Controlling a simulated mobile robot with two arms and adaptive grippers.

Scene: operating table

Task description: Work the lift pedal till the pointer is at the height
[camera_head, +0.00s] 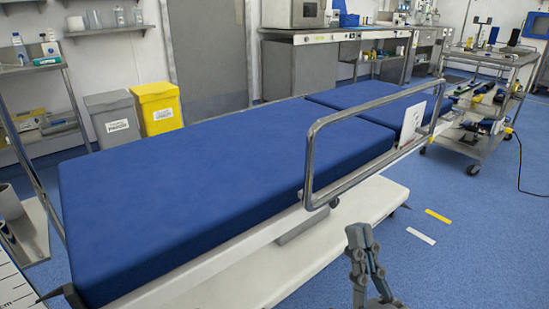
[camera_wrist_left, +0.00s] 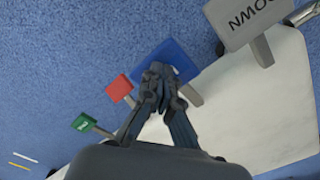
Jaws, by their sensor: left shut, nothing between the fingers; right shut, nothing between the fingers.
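The operating table's blue mattress (camera_head: 220,165) fills the middle of the head view. At the lower left edge a white scale marked cm (camera_head: 12,285) shows in part, with a dark pointed piece (camera_head: 50,294) beside it, likely the pointer; its height reading is cut off. My right gripper (camera_head: 358,235) is shut and empty in front of the table. In the left wrist view my left gripper (camera_wrist_left: 160,72) is shut, its tips over a blue pedal (camera_wrist_left: 178,55); I cannot tell whether they touch. A grey pedal (camera_wrist_left: 243,20) bears upside-down lettering that reads DOWN.
A red pedal (camera_wrist_left: 119,89) and a green pedal (camera_wrist_left: 86,122) sit left of the blue one. A white base (camera_wrist_left: 265,105) lies beside them. A steel side rail (camera_head: 310,160) stands along the table. A trolley (camera_head: 485,125) stands at the right. Blue floor (camera_head: 460,265) is clear at front right.

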